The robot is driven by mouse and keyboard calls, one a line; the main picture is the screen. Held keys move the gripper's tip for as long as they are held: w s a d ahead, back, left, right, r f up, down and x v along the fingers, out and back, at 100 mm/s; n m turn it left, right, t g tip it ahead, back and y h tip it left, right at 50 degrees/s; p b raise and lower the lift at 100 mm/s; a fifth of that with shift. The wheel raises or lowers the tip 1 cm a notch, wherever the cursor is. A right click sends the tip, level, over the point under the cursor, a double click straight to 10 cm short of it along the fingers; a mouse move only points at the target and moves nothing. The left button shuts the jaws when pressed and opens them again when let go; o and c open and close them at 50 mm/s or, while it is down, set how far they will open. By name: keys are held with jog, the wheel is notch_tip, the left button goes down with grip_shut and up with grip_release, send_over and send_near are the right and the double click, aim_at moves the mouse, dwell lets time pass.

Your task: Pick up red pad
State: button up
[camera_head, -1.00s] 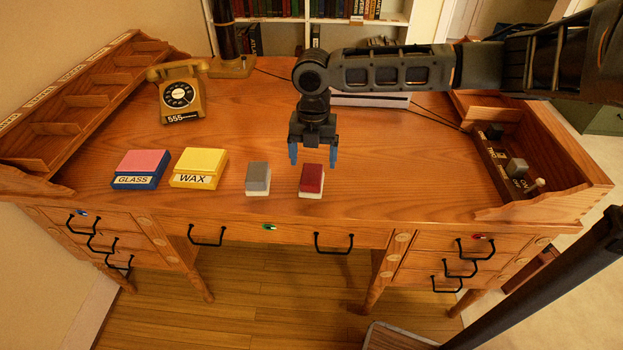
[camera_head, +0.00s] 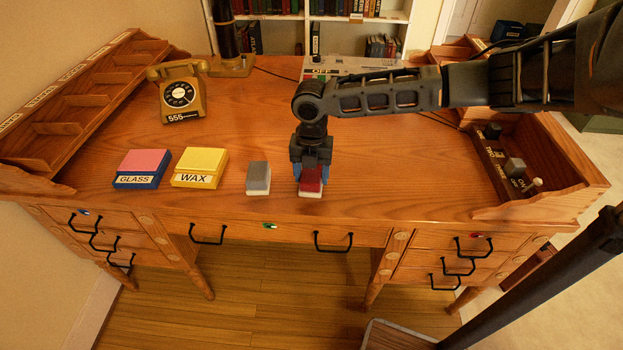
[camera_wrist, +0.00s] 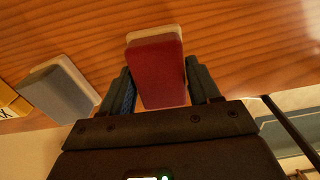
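The red pad (camera_head: 311,178) has a dark red top and a pale base. It sits near the desk's front edge, right of the grey pad (camera_head: 258,177). My gripper (camera_head: 312,170) points down over the red pad, with one finger on each side of it. In the wrist view, the red pad (camera_wrist: 157,72) fills nearly all the room between the fingers, which look closed against its sides. The pad appears to rest on the desk. The grey pad also shows at the left in the wrist view (camera_wrist: 58,92).
A yellow WAX box (camera_head: 200,164) and a pink-topped GLASS box (camera_head: 141,166) lie further left. A telephone (camera_head: 180,92) stands behind them. A switch panel (camera_head: 505,165) is at the right end. The desk (camera_head: 410,165) is clear between the red pad and that panel.

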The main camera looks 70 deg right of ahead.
jog(key=c, duration=0.6)
jog(key=shift+o, duration=0.2)
jog(key=shift+r, duration=0.5)
jog(key=r, duration=0.2)
jog(key=r+b, duration=0.1)
jog(key=shift+w+d+r, duration=0.2)
jog(key=shift+w+d, duration=0.05)
jog(key=shift+d, duration=0.1)
jog(key=w+d+r+b, duration=0.2)
jog(key=w+d+r, duration=0.4)
jog(key=d, duration=0.3)
jog(key=shift+r, duration=0.35)
